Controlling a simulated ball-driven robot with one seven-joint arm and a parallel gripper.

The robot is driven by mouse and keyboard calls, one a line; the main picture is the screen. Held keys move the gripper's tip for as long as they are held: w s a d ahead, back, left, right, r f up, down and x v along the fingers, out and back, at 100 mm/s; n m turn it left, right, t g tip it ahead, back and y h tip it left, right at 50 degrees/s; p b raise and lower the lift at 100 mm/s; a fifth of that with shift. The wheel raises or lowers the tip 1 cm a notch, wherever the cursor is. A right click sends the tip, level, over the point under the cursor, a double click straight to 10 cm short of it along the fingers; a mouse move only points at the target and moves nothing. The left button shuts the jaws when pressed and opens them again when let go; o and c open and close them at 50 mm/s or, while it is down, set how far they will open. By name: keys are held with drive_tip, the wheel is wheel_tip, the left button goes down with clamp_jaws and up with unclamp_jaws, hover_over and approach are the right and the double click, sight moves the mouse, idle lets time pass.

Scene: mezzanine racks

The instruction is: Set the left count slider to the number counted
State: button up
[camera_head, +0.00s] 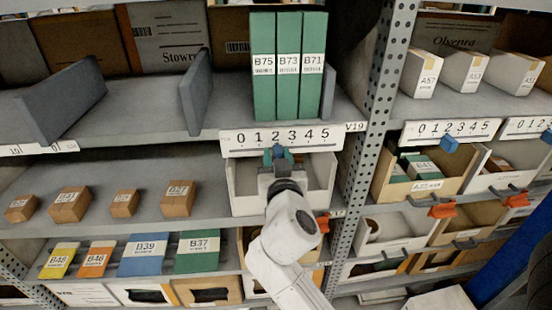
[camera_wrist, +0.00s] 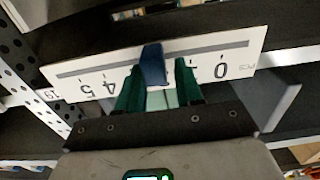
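The left count scale (camera_head: 240,146) is a white strip numbered 0 to 5 on the shelf edge, below three green binders (camera_head: 289,65). Its blue slider (camera_head: 279,151) is near the 2. My gripper (camera_head: 280,155) is in front of it, with its fingertips up at the strip. In the wrist view the scale (camera_wrist: 238,62) appears upside down, and the blue slider (camera_wrist: 153,65) shows between the tips of my green fingers (camera_wrist: 159,66). The fingers are apart, with a visible gap at the slider's right; contact on its left cannot be told. The fingers hide the middle numerals there.
A pale open bin (camera_head: 240,203) is below the scale, partly hidden by my arm. Another scale (camera_head: 480,130) with a blue slider (camera_head: 449,145) is on the right rack, beyond a perforated post (camera_head: 370,110). Cardboard boxes (camera_head: 70,204) stand on the shelf at left.

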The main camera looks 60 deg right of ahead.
drive_tip(key=shift+o, duration=1)
drive_tip(key=shift+d, duration=0.1)
drive_tip(key=b+v, duration=0.3)
drive_tip(key=v, duration=0.8)
